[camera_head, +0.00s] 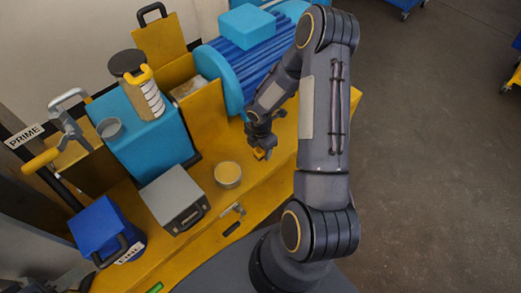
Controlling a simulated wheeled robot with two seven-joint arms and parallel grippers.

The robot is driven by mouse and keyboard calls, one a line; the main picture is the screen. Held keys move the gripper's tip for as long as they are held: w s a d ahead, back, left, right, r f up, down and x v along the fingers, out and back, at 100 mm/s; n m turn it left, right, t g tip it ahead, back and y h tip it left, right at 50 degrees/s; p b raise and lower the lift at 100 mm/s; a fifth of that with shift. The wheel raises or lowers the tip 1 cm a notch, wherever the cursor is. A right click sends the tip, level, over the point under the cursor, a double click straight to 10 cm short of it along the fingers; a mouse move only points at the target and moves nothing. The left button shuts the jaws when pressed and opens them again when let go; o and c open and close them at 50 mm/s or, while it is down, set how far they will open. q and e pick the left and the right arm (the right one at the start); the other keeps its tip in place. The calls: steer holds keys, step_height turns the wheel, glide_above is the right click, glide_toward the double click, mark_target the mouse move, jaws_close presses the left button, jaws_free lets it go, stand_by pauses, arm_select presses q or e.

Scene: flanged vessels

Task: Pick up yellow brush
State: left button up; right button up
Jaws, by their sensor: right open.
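My right gripper (262,143) points down over the yellow bench, in front of the blue ribbed motor. Its jaws are open. A small orange-yellow piece (259,154) shows right at its fingertips; it may be part of the yellow brush, but it is too small and too covered to be sure. I cannot tell whether the fingers touch it. No other thing is clearly a yellow brush. My left gripper is not in view.
The yellow bench (262,190) holds a round tin (228,175), a grey box (174,199), a blue box (103,228), a larger blue block (150,150) bearing a jar (140,85), and the blue motor (245,60). Bare bench lies right of the tin.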

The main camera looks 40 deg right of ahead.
steer(key=shift+f, duration=0.55)
steer(key=c, duration=1.1)
steer(key=shift+o, duration=0.2)
steer(key=shift+r, duration=0.2)
